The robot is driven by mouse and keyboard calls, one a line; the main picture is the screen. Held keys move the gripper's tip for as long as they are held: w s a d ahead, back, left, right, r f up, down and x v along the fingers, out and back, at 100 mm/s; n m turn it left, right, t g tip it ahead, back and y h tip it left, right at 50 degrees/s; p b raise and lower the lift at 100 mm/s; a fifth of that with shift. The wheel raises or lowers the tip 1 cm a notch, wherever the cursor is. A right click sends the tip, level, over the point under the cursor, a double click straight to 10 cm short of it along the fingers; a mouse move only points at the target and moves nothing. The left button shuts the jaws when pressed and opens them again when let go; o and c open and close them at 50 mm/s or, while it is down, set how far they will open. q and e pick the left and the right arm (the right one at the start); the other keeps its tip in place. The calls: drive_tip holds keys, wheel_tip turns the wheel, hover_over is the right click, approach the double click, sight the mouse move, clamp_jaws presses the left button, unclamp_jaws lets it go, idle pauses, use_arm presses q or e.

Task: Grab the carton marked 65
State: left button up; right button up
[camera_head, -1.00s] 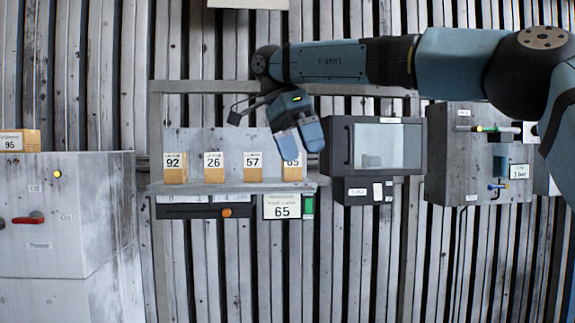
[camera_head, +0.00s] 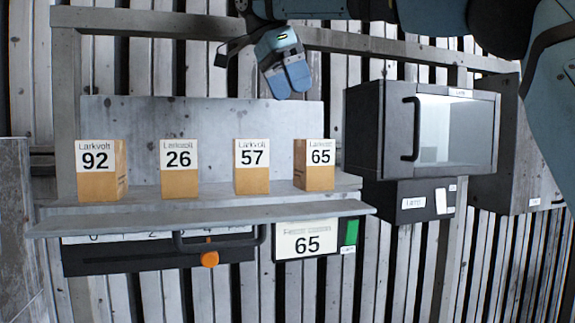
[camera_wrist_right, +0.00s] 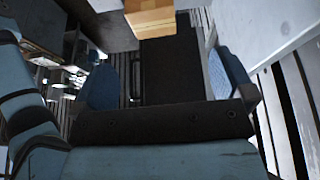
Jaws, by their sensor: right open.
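The carton marked 65 (camera_head: 314,176) stands upright at the right end of a grey shelf (camera_head: 210,215). It is a small tan box with a white label. My right gripper (camera_head: 289,82) is above and slightly left of it in the head view, open and apart from it. In the right wrist view the open fingers (camera_wrist_right: 165,80) show with nothing between them touching, and a tan carton (camera_wrist_right: 150,18) lies beyond them near the top edge. Its number cannot be read there. My left gripper is not in view.
Cartons marked 57 (camera_head: 252,178), 26 (camera_head: 179,180) and 92 (camera_head: 100,182) stand left along the shelf. A dark cabinet with a glass door (camera_head: 425,130) is close on the right.

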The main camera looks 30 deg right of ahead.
sight(316, 149)
drive_tip(key=s+f, duration=0.1)
drive_tip(key=s+d+f, duration=0.1)
drive_tip(key=s, duration=0.1)
drive_tip(key=shift+d+f, duration=0.2)
drive_tip(key=shift+f, duration=0.15)
drive_tip(key=f, duration=0.1)
drive_tip(key=w+d+f, duration=0.1)
drive_tip(key=f, duration=0.1)
drive_tip(key=d+f, duration=0.1)
drive_tip(key=shift+w+f, duration=0.15)
drive_tip(key=shift+f, duration=0.15)
drive_tip(key=shift+s+f, duration=0.3)
drive_tip(key=shift+f, duration=0.2)
drive_tip(key=x, duration=0.3)
drive_tip(key=shift+w+d+f, duration=0.15)
drive_tip(key=shift+w+f, duration=0.05)
drive_tip(key=shift+f, duration=0.1)
drive_tip(key=shift+w+d+f, duration=0.15)
drive_tip(key=shift+d+f, duration=0.1)
drive_tip(key=shift+f, duration=0.05)
drive_tip(key=shift+s+a+r, duration=0.2)
drive_tip(key=shift+a, duration=0.05)
drive_tip(key=shift+c, duration=0.7)
drive_tip(key=shift+s, duration=0.1)
drive_tip(key=c, duration=1)
